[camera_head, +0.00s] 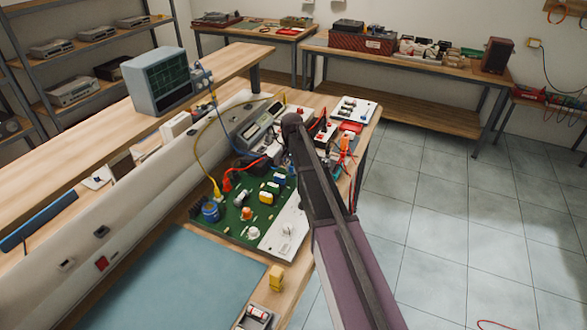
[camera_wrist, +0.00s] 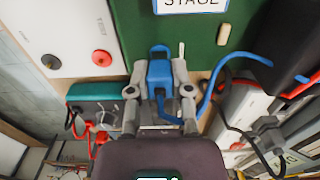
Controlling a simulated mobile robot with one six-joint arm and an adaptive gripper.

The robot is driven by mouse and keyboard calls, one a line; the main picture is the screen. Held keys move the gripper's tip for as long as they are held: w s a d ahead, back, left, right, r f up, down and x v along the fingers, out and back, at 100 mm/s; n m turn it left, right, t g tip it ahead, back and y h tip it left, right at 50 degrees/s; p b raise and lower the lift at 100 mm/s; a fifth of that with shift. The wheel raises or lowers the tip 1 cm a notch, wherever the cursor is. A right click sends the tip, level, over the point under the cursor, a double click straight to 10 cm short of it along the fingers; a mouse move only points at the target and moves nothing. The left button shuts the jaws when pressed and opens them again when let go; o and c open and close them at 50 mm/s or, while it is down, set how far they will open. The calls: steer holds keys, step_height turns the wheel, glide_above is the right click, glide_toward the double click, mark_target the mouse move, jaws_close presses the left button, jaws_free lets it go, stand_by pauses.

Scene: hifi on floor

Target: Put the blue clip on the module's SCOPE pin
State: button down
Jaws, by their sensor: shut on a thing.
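My gripper (camera_wrist: 160,78) is shut on the blue clip (camera_wrist: 160,73) in the wrist view, with a finger on each side of it. A blue cable (camera_wrist: 240,57) shows right of the clip and loops toward a dark block. The clip's tip points at the module's green board (camera_wrist: 145,30); I cannot tell whether it touches. The module (camera_head: 235,222) lies on the bench in the head view, where my arm hides the gripper and clip. A white label reading "STAGE" (camera_wrist: 190,4) is on the board. No SCOPE label is readable, so I cannot identify that pin.
A yellow clip (camera_head: 217,192) and lead stand on the board's left part, with red leads (camera_head: 240,173) behind. An oscilloscope (camera_head: 166,80) stands at the back. A white panel with a red knob (camera_wrist: 101,58) borders the board. A blue mat (camera_head: 180,285) lies clear in front.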

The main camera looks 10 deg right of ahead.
steer(key=shift+f+b, duration=0.3)
stand_by(0.4)
steer(key=shift+c, duration=2.3)
jaws_free()
